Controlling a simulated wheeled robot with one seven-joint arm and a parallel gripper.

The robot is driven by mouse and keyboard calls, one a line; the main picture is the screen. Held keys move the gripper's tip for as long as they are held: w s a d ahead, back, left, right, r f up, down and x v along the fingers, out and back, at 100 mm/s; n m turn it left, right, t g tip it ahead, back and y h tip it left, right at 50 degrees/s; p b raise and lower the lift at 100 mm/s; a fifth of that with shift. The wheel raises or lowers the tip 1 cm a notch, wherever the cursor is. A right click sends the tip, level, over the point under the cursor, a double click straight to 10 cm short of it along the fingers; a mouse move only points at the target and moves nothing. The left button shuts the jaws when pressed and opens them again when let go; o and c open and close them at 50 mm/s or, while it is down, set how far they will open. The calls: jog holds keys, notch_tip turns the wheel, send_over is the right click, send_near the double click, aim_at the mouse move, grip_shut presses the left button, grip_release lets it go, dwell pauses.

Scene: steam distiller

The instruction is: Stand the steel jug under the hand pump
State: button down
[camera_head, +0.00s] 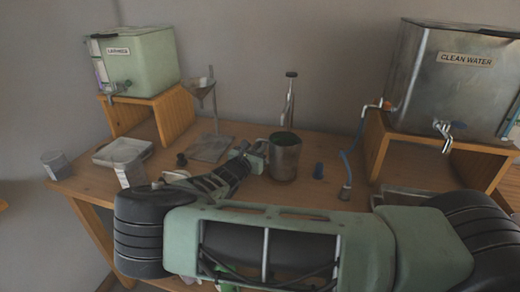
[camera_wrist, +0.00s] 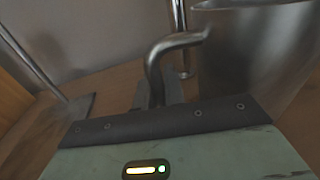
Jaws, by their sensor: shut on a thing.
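The steel jug (camera_head: 285,160) is upright near the middle of the wooden table in the head view, with its handle to the left. My gripper (camera_head: 253,155) is shut on the jug's handle from the left. In the wrist view the jug's body (camera_wrist: 255,50) fills the upper right, and the bent handle (camera_wrist: 172,45) runs down between my gripper's fingers (camera_wrist: 160,92). The hand pump (camera_head: 290,100) stands upright just behind the jug, its lower part hidden by it. I cannot tell whether the jug's base touches the table.
A clean water tank (camera_head: 455,85) stands on a wooden stand at right. A green tank (camera_head: 135,62), a metal funnel stand (camera_head: 212,148) and a white tray (camera_head: 122,152) are at left.

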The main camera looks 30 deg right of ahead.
jog(key=shift+f, duration=0.2)
jog(key=c, duration=1.4)
grip_release()
